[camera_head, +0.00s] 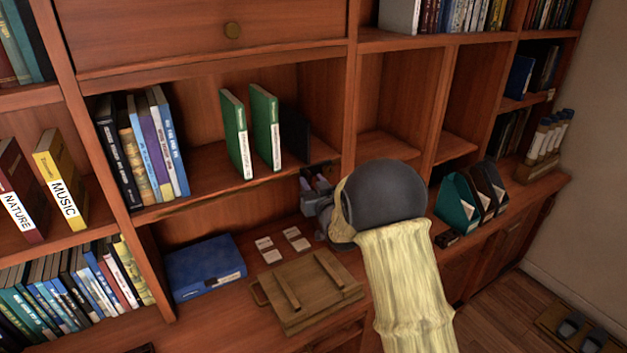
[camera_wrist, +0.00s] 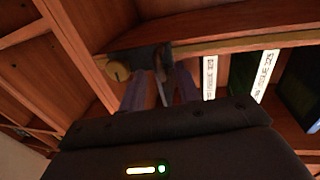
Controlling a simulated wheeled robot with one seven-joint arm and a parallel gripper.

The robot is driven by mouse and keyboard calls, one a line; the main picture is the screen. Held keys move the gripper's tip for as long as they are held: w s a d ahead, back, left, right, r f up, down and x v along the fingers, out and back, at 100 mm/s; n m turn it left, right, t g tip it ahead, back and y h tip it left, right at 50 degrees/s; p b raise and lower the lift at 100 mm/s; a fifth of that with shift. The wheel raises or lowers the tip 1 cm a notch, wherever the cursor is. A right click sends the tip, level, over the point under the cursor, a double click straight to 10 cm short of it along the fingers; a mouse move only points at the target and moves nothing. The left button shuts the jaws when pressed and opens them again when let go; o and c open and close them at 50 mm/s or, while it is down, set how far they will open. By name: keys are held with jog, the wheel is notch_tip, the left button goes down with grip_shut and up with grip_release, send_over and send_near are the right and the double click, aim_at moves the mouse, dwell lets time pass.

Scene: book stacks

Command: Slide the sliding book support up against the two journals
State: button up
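Two green journals (camera_head: 249,130) with white spines stand upright and apart on the middle shelf; their spines also show in the wrist view (camera_wrist: 209,77). The dark sliding book support (camera_head: 296,132) stands to their right, with a gap between. In the wrist view, a dark bracket with a brass knob (camera_wrist: 118,70) sits at the shelf edge, apparently the support's front part. My gripper (camera_head: 316,188) is just below that edge, right of the journals. Its two fingers (camera_wrist: 160,93) are apart, with a thin dark piece between them. Whether they touch it I cannot tell.
A vertical divider (camera_head: 352,95) bounds the shelf bay on the right. Several books (camera_head: 147,148) stand at the bay's left end. Below are a blue box (camera_head: 204,266), small white cards (camera_head: 272,256) and a wooden board (camera_head: 307,290). Magazine holders (camera_head: 457,203) stand right of my arm.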

grip_shut()
jog(key=shift+b, duration=0.35)
